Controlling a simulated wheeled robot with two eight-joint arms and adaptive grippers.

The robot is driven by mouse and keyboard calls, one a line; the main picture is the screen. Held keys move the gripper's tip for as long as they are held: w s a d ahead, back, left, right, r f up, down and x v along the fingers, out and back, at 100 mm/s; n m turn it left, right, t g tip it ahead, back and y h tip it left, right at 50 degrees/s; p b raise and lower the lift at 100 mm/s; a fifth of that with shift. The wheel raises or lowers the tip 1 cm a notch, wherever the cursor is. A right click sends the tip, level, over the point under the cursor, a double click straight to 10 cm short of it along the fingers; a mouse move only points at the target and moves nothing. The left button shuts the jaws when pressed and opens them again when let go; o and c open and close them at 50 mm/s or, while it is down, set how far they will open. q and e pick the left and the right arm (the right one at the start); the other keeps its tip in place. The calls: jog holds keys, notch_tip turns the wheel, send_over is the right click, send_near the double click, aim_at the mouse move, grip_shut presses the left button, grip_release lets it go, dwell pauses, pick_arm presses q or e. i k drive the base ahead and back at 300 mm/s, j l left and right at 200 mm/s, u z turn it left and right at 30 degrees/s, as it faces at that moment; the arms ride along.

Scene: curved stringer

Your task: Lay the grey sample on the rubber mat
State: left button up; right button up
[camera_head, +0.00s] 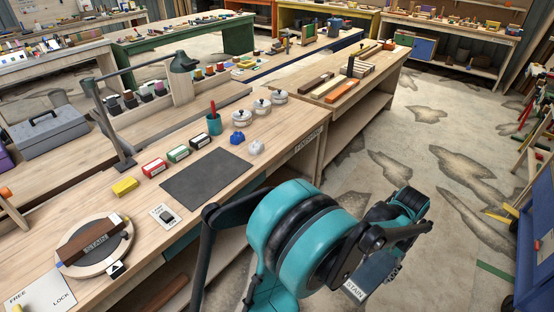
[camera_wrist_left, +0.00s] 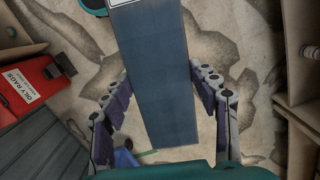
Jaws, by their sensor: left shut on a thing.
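The grey sample (camera_head: 378,271) is a flat slab with a white label reading STAIN at one end. My left gripper (camera_head: 384,258) is shut on it and holds it over the floor, off the bench's front side. In the left wrist view the sample (camera_wrist_left: 160,75) runs between the two fingers of the left gripper (camera_wrist_left: 166,105). The rubber mat (camera_head: 210,178) is a dark grey rectangle lying flat on the wooden bench, with nothing on it. It is left of and beyond the gripper, apart from it. My right gripper is not in view.
A round turntable (camera_head: 126,250) bears a brown STAIN board left of the mat. A small switch plate (camera_head: 163,214), coloured boxes (camera_head: 178,152), blue and pale knobs (camera_head: 238,138) and a teal cup (camera_head: 214,124) stand around the mat. A lamp (camera_head: 183,62) stands behind.

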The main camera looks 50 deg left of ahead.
aim_at(207, 175)
jog(key=i+j+u, duration=0.15)
jog(key=u, duration=0.25)
jog(key=i+j+u, duration=0.2)
jog(key=u, duration=0.2)
jog(key=i+j+u, duration=0.2)
jog(key=u, duration=0.25)
jog(key=i+j, duration=0.1)
jog(key=i, duration=0.7)
jog(key=i+u, duration=0.2)
jog(key=u, duration=0.3)
jog(key=i+u, duration=0.2)
jog(key=u, duration=0.25)
